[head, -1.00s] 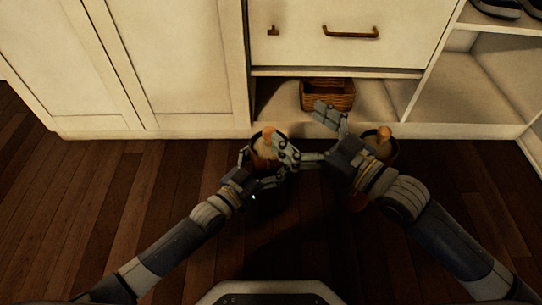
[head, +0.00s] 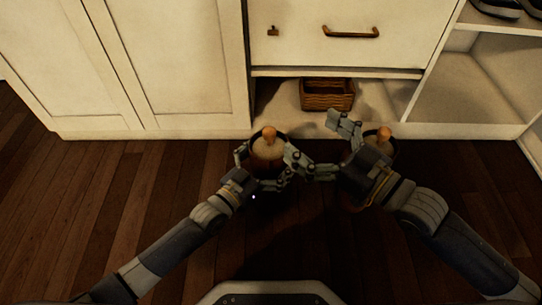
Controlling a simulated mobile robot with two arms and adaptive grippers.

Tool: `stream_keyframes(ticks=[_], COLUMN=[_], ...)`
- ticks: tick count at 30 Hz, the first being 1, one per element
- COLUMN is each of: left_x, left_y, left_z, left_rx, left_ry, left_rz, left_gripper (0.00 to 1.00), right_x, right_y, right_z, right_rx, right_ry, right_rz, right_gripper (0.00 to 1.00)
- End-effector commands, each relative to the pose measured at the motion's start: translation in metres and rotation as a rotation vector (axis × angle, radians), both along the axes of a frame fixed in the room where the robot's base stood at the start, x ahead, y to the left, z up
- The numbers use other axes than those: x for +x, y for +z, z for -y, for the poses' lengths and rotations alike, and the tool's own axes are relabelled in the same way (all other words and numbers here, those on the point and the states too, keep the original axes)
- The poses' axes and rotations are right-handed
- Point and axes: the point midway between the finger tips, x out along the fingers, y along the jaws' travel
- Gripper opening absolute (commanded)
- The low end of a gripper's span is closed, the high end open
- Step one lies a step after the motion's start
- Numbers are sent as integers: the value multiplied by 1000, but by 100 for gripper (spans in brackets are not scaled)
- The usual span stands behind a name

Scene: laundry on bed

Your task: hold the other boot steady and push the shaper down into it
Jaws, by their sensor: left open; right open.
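One boot (head: 266,162) stands upright on the floor at the middle of the head view, with a pale shaper (head: 269,149) in its top and an orange knob (head: 269,132) above. My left gripper (head: 257,166) is open, with fingers on either side of this boot; contact is unclear. My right gripper (head: 318,140) is open and empty, one finger near the first boot's right side and the other pointing toward the cabinet. The second boot (head: 393,149) stands to the right, partly hidden behind my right gripper. Its shaper knob (head: 384,133) shows at the top.
A white cabinet (head: 180,60) stands behind the boots. A wicker basket (head: 328,96) sits in its open lower shelf. Shoes (head: 497,8) rest on an upper shelf at the right. The dark wood floor (head: 110,190) is clear on the left.

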Motion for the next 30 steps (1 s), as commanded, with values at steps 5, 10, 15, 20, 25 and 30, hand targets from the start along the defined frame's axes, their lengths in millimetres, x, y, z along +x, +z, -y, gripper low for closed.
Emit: stream_keyframes(ticks=[5, 10, 15, 20, 25, 30], left_x=[-2, -17, -46, -71, -88, -93], left_y=[-1, -2, -2, -2, -1, 0], left_z=[-1, -15, -37, -57, -71, -76], left_rx=[0, 2, 2, 3, 1, 0], left_ry=[0, 1, 0, -1, 0, 0], left_rz=[-1, -2, -5, -3, -2, 0], left_gripper=[100, 100, 100, 100, 100, 100], right_x=[0, 0, 0, 0, 0, 0], right_y=[0, 0, 0, 0, 0, 0], right_z=[0, 0, 0, 0, 0, 0], right_rx=[0, 0, 0, 0, 0, 0], right_ry=[0, 0, 0, 0, 0, 0], right_rz=[0, 0, 0, 0, 0, 0], right_gripper=[96, 96, 96, 96, 96, 96])
